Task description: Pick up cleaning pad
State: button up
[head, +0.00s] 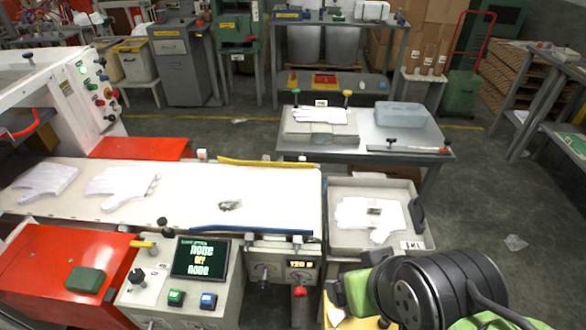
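A dark green block-like pad (85,279), which looks like the cleaning pad, lies flat on the red machine cover (40,262) at the lower left. My gripper (347,292) is at the bottom right of the head view, in front of the grey bin and far to the right of the pad. My black and green wrist hides part of it, and I cannot tell whether its fingers are open or shut.
Between them stands a control box with a screen (201,258). Behind is a white conveyor (190,208) with white gloves (121,184) and a small crumpled scrap (230,205). A grey bin (345,242) holds a white glove. Open floor lies at right.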

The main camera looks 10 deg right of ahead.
aim_at(83, 280)
jog(key=u, duration=1.85)
